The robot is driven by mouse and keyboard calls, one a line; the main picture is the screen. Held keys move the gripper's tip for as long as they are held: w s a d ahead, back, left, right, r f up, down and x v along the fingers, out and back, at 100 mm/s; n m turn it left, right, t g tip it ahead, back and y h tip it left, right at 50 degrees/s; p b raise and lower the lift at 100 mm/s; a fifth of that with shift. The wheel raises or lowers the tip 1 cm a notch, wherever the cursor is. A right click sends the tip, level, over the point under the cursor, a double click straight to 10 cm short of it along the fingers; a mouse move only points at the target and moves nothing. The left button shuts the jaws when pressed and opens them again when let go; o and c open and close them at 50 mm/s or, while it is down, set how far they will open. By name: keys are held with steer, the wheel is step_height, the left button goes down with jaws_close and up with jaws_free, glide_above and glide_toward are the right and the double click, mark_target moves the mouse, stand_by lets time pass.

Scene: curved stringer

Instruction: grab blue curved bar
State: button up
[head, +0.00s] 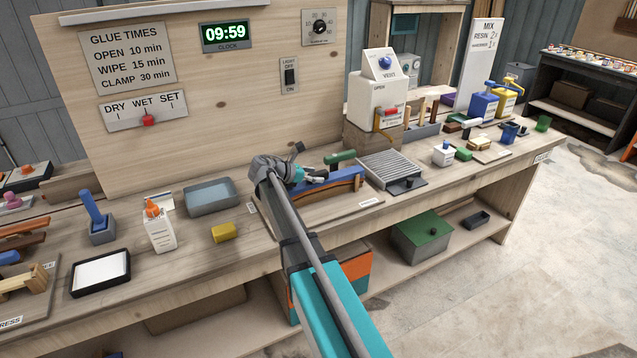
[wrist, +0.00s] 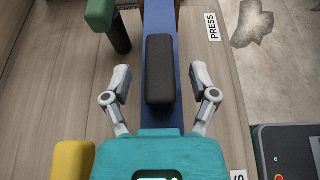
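The blue curved bar (head: 322,188) lies along the bench top beside a brown wooden piece (head: 347,183) in the head view. In the wrist view the blue bar (wrist: 159,18) runs up the middle of the picture. My gripper (head: 312,175) is above the bar. In the wrist view my gripper (wrist: 160,73) is open, with one finger on each side of the bar and gaps to it. A black block (wrist: 160,70) covers part of the bar between the fingers; I cannot tell whether it rests on the bar.
A green-handled tool (head: 340,157) lies behind the bar. A ridged grey plate (head: 391,170) stands to its right. A yellow block (head: 223,232) and a grey tray (head: 211,196) are to the left. A PRESS label (wrist: 212,27) is near the bench edge.

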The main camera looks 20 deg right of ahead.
jaws_close()
steer(key=shift+r, duration=0.2)
stand_by(0.3)
step_height(320, 180, up, 2)
steer(key=shift+r+p, duration=0.1)
steer(key=shift+p, duration=1.15)
steer(key=s+a+r+p, duration=0.1)
steer(key=s+r+p, duration=0.9)
steer(key=s, duration=0.4)
steer(key=shift+a+r, duration=0.15)
steer(key=shift+r, duration=0.1)
